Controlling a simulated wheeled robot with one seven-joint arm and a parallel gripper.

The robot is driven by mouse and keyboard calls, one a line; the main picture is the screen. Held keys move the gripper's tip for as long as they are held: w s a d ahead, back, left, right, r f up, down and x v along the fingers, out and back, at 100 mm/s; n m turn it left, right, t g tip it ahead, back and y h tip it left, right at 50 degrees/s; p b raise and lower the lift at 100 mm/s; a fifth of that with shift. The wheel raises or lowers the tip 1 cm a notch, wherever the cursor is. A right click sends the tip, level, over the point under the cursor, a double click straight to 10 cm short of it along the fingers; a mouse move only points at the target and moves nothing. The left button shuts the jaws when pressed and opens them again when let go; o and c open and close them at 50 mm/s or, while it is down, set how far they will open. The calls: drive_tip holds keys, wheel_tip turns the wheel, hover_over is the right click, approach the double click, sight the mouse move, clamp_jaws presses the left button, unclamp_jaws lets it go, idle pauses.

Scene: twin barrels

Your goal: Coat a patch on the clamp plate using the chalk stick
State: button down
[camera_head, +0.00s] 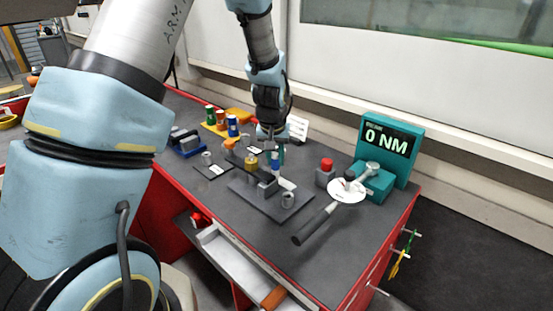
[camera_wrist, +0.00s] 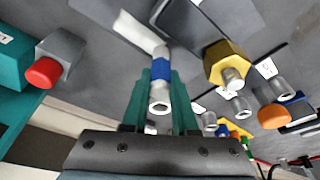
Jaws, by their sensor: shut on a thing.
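My gripper (camera_wrist: 161,78) is shut on the chalk stick (camera_wrist: 160,64), a pale stick with a blue band, held between the two teal fingers. In the head view my gripper (camera_head: 275,160) points down over the clamp plate (camera_head: 248,199), a dark flat plate with grey blocks on it. A white patch (camera_wrist: 135,30) shows at the stick's far end in the wrist view; it also shows on the plate in the head view (camera_head: 288,184). The stick's tip appears to meet the patch, but I cannot tell for certain whether they touch.
A grey block (camera_wrist: 190,22) and a brass hex piece (camera_wrist: 224,60) stand close beside the stick. Coloured cans (camera_head: 220,122) stand at the back left.

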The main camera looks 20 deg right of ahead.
drive_tip(key=shift+r, duration=0.1)
drive_tip(key=shift+r+p, duration=2.25)
drive_tip(key=shift+r, duration=0.6)
drive_tip(key=shift+r+p, duration=1.2)
drive_tip(key=shift+r, duration=0.4)
